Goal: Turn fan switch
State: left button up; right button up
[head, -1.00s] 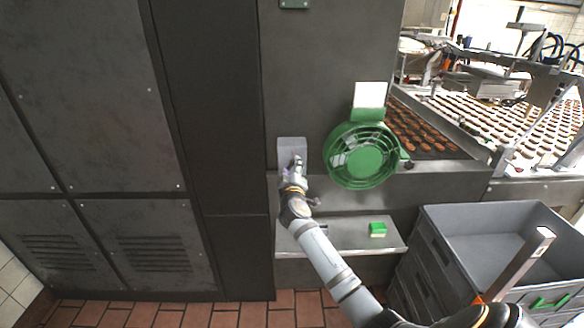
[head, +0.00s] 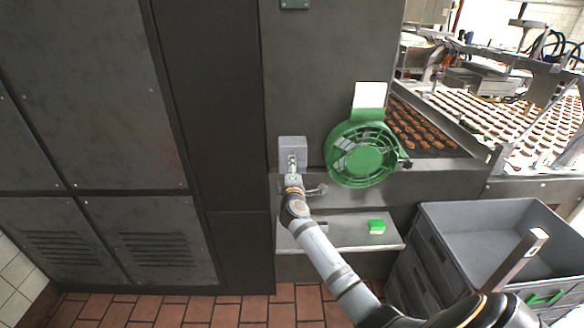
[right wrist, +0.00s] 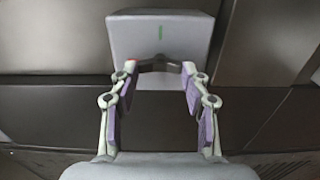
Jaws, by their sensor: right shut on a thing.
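A light grey switch box (head: 292,144) is on the dark machine wall, left of the green fan (head: 362,155). In the right wrist view the box (right wrist: 159,38) fills the top middle and has a small green vertical mark on its face. The knob is hidden in the head view. My left gripper is in neither view.
A metal ledge (head: 345,241) below the fan holds a small green and white block (head: 376,227). A grey crate (head: 490,214) stands at the right. A conveyor (head: 425,135) with brown biscuits runs behind the fan. Tiled floor is at the lower left.

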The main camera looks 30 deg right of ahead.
jog(key=shift+f, duration=0.1)
dwell(0.4)
jog(key=o, duration=1.2)
jog(key=shift+c, duration=0.2)
jog(key=v, duration=1.2)
